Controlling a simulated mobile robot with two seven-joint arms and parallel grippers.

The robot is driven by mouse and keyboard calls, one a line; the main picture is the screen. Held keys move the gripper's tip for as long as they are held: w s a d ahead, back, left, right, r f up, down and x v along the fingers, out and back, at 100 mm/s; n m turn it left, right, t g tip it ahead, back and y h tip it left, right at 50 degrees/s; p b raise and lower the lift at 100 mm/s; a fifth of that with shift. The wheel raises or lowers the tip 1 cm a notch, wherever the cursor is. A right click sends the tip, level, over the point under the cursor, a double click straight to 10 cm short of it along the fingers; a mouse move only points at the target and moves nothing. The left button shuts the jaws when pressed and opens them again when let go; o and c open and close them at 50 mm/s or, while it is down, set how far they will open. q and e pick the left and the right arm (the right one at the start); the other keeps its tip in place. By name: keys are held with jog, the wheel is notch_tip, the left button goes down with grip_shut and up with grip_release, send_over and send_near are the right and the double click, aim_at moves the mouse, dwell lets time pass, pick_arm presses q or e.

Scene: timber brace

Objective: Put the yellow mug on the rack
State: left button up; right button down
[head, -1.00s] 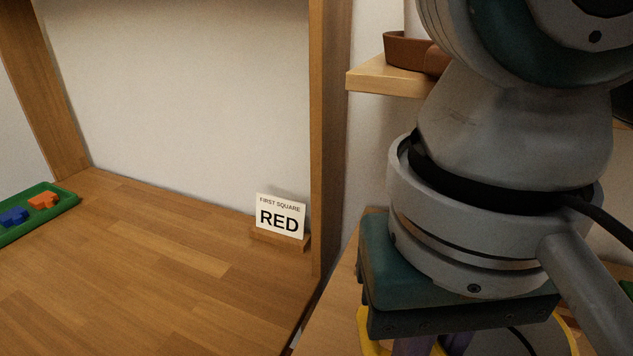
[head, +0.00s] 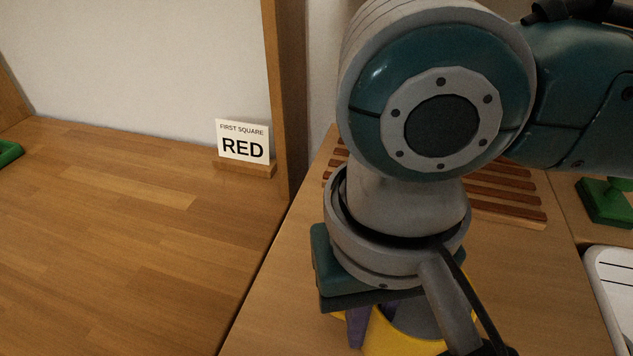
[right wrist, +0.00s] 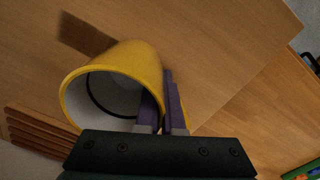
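The yellow mug (head: 392,336) is below my right gripper (head: 370,318) at the bottom of the head view, partly cut off. In the right wrist view the mug (right wrist: 135,62) shows its pale inside. There the purple fingers of my right gripper (right wrist: 162,100) close on its wall, one inside and one outside. A shadow on the wood lies apart from the mug; its exact height is unclear. The rack, with reddish-brown slats (head: 508,208), lies flat on the table behind my right arm, which hides its middle. It also shows at left in the right wrist view (right wrist: 35,130). My left gripper is out of view.
A "FIRST SQUARE RED" card (head: 243,142) stands by a wooden post (head: 280,100). A green object (head: 605,203) and a white tray (head: 600,265) are at right. A green tray edge (head: 8,152) shows at far left. The left worktop (head: 110,230) is mostly clear.

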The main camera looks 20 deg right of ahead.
jog(key=c, duration=1)
grip_release()
jog(key=shift+f, duration=0.1)
jog(key=shift+c, duration=0.2)
